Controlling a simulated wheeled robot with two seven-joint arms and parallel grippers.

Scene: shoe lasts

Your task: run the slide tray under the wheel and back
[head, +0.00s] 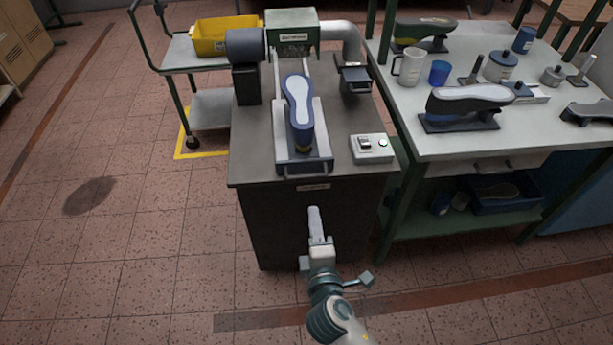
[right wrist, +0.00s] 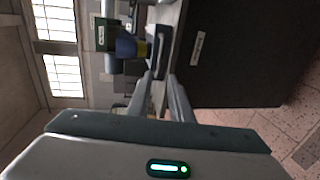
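The slide tray (head: 320,142) is a pale metal carriage on the dark machine bench, with a bar handle (head: 306,170) at its front end. A blue shoe last (head: 301,132) with a whitish sole facing up lies on it. The tray runs back towards a green-hooded machine head (head: 292,35); the wheel itself cannot be made out clearly. My right gripper (head: 315,212) is in front of the bench, below and apart from the handle. In the right wrist view its two fingers (right wrist: 161,80) stand apart with nothing between them, and the handle (right wrist: 161,50) lies beyond. My left gripper is not in view.
A dark motor (head: 246,46) stands left of the green hood, a duct (head: 344,38) to the right. A switch box (head: 371,148) sits right of the tray. A workbench (head: 440,143) with lasts and mugs adjoins on the right. The left floor is clear, up to a cart (head: 212,98).

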